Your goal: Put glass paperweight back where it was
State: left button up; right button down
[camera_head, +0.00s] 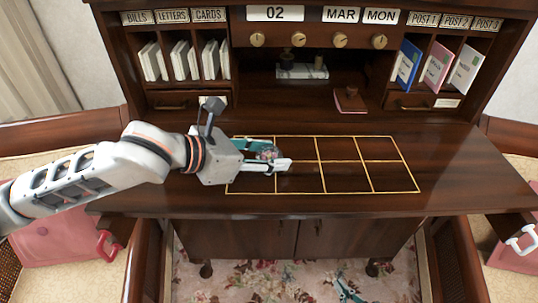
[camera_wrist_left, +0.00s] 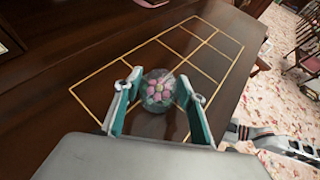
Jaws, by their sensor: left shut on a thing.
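The glass paperweight (camera_head: 267,153) is a clear ball with pink flowers inside. My left gripper (camera_head: 270,158) is shut on it, with a teal-padded finger on either side. It is over the left part of the gold-lined grid (camera_head: 372,192) on the desk top. In the left wrist view the paperweight (camera_wrist_left: 158,90) sits between the fingertips, in front of the grid (camera_wrist_left: 110,65). I cannot tell whether it touches the desk. My right gripper (camera_head: 347,289) shows partly at the bottom edge of the head view, low over the carpet; its opening is unclear.
The desk (camera_head: 460,175) has bare wood right of the grid. At the back are slots with envelopes (camera_head: 182,60) and coloured booklets (camera_head: 437,65), knobs (camera_head: 340,40), a stone-like block (camera_head: 302,71) and a small reddish-brown item (camera_head: 350,100). Pink cases stand at both sides.

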pick_arm(q)
jog(key=shift+f, duration=0.1)
jog(key=o, duration=1.3)
jog(key=shift+o, duration=0.2)
jog(key=shift+a+r, duration=0.25)
jog(key=v, duration=1.1)
jog(key=shift+s+a, duration=0.1)
jog(key=shift+s, duration=0.15)
